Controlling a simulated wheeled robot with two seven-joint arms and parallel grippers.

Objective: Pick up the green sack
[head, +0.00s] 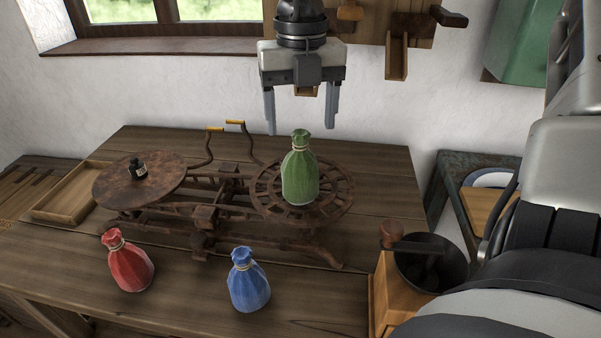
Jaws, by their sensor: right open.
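The green sack (300,177) stands upright on the right pan (337,202) of an old rusty balance scale, its neck tied with string. My right gripper (301,126) points down above the sack's top with its two fingers spread apart and nothing between them. The fingertips appear about level with the sack's tip in the picture; the exact gap in depth is hard to tell. My left gripper is not in the head view.
A small black weight (138,168) sits on the scale's left pan (110,190). A red sack (129,262) and a blue sack (248,281) stand on the wooden table (200,322) in front. A coffee grinder (420,262) stands at right, a wooden tray (72,192) at left.

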